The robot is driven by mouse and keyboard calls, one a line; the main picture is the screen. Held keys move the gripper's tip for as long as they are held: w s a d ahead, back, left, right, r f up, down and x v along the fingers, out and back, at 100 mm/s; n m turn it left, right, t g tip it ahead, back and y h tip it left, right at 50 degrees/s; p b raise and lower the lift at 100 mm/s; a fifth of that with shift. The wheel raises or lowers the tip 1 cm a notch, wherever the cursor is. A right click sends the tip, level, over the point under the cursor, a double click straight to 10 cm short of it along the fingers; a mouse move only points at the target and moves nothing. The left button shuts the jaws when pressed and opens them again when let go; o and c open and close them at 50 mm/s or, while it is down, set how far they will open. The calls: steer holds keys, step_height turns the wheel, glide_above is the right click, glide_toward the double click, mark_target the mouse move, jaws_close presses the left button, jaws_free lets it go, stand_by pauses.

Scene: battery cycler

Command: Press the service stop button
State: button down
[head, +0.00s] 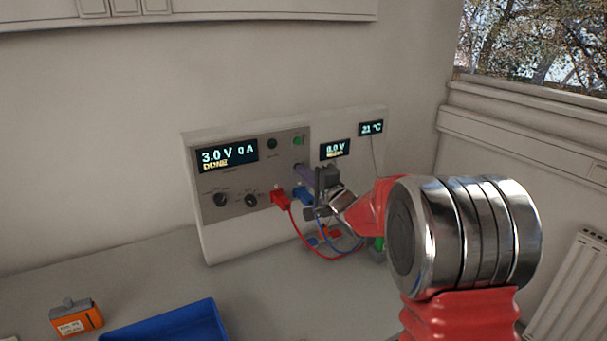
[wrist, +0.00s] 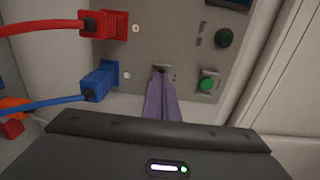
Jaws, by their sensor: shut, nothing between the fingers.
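The wrist view shows the dark (wrist: 224,38) and bright green (wrist: 208,84) buttons right of my fingers. Their labels are unreadable, so I cannot tell which control is the service stop. My gripper (head: 299,167) is at the panel, its purple fingers shut and empty. In the wrist view the fingertips (wrist: 160,72) are at a small dark fitting, mostly hidden behind them; I cannot tell whether they touch it.
Red (head: 280,198) and blue (head: 302,194) plugs with trailing cables sit close to my gripper. The display (head: 227,155) reads 3.0 V, 0 A, DONE. An orange battery pack (head: 76,318) and blue tray (head: 170,325) are at the front left. The bench between is clear.

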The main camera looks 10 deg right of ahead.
steer(key=shift+w+a, duration=0.2)
steer(key=shift+w, duration=0.25)
steer(key=shift+w+a+r, duration=0.1)
steer(key=shift+w+r, duration=0.15)
steer(key=shift+s+f, duration=0.1)
steer(key=shift+s+f, duration=0.1)
steer(key=shift+s, duration=0.05)
steer(key=v, duration=1.4)
